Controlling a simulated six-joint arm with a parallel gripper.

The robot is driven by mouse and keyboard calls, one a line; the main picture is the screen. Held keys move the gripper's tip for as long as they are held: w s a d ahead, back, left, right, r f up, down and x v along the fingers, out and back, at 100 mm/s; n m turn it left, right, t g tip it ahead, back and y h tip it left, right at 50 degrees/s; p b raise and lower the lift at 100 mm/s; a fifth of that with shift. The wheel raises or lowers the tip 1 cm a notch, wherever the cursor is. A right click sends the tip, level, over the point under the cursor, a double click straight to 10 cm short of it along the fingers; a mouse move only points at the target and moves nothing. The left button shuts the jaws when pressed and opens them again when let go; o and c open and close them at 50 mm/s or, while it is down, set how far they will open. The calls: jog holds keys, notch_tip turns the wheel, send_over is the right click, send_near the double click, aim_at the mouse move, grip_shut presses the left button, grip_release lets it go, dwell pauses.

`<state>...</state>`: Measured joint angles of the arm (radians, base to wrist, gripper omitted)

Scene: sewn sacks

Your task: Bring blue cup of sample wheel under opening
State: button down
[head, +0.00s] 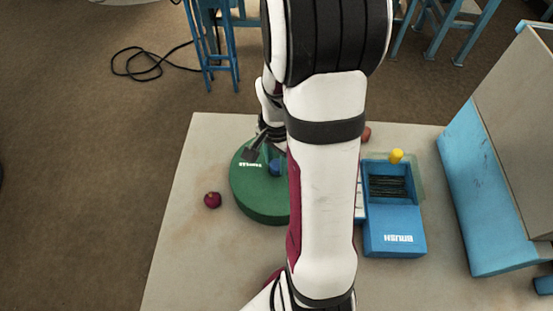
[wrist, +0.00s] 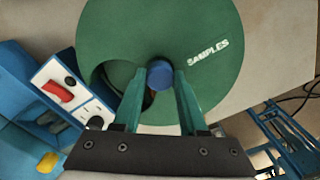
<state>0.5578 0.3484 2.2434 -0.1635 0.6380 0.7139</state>
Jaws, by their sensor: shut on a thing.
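The sample wheel is a round green drum marked SAMPLES (head: 245,190), on the table left of my arm; it fills the top of the wrist view (wrist: 205,25). A blue round knob (wrist: 159,77) stands near the middle of its top and also shows in the head view (head: 275,167). My gripper (wrist: 159,82) is shut on this knob, one green finger on each side. A curved edge with a small dark brown gap (wrist: 148,99) shows beside the left finger, perhaps the opening. I cannot make out a blue cup inside; my fingers hide part of this area.
A blue box (head: 394,235) with a dark grille and a yellow knob (head: 397,156) stands right of my arm. Its panel has a red switch (wrist: 58,92). A dark red ball (head: 213,200) lies left of the wheel. The table (head: 180,265) is bare at the front left.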

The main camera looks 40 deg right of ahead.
jog(key=shift+m, duration=12.6)
jog(key=shift+d+m, duration=0.1)
jog(key=shift+m, duration=0.6)
